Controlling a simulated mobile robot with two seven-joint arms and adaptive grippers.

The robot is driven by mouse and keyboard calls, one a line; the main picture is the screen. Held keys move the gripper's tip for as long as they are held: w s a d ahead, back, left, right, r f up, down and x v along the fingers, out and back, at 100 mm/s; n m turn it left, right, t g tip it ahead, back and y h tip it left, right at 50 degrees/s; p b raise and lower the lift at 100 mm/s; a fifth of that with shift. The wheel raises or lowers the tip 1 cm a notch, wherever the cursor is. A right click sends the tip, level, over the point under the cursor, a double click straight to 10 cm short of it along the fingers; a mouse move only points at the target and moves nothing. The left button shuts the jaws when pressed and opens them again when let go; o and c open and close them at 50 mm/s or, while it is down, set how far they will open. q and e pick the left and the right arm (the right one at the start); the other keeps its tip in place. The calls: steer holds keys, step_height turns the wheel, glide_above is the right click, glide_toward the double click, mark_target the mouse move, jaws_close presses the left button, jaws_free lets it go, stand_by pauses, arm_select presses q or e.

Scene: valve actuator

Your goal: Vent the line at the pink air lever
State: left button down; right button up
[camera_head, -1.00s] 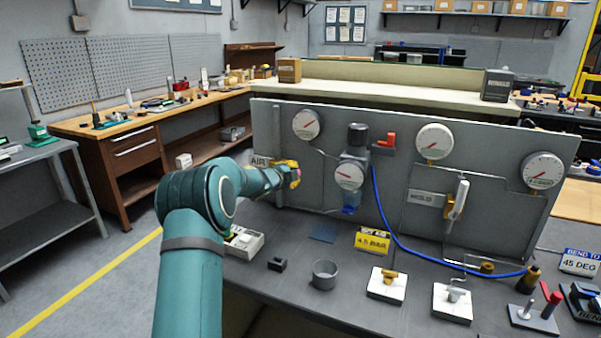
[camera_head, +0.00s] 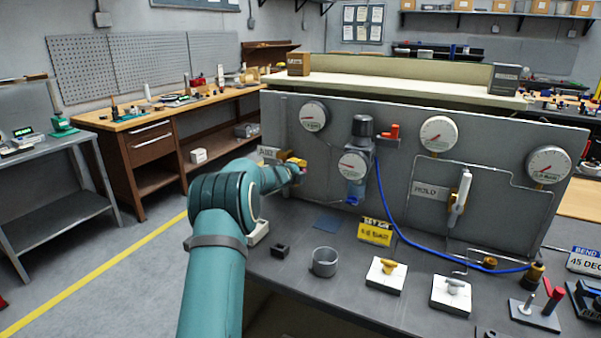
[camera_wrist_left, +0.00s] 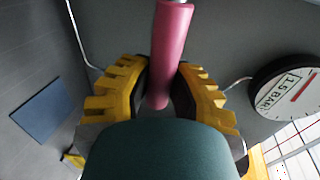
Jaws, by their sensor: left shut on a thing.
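The pink air lever (camera_wrist_left: 172,55) runs between the yellow fingers of my left gripper (camera_wrist_left: 158,100) in the left wrist view, and the fingers are shut on it. In the head view my left gripper (camera_head: 297,166) is at the left part of the grey panel (camera_head: 400,185), beside the AIR label (camera_head: 268,152), which my arm partly covers. Only a small bit of pink shows there; the lever's pivot is hidden. A round gauge (camera_head: 314,116) sits above the gripper. My right gripper is not in view.
The panel also carries a regulator with a gauge (camera_head: 354,166), a HOLD lever (camera_head: 460,192) and a blue hose (camera_head: 395,222). A yellow sign (camera_head: 375,232), a grey cup (camera_head: 325,262) and white blocks stand on the bench in front.

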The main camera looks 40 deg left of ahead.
arm_select(q)
steer(key=shift+f, duration=0.2)
steer(key=c, duration=0.8)
jaws_free()
steer(key=shift+c, duration=0.2)
steer(key=shift+r, duration=0.1)
steer(key=shift+s+r, duration=0.1)
steer(key=shift+s+r, duration=0.1)
steer(key=shift+s, duration=0.15)
steer(key=v, duration=1.1)
steer(key=shift+s, duration=0.2)
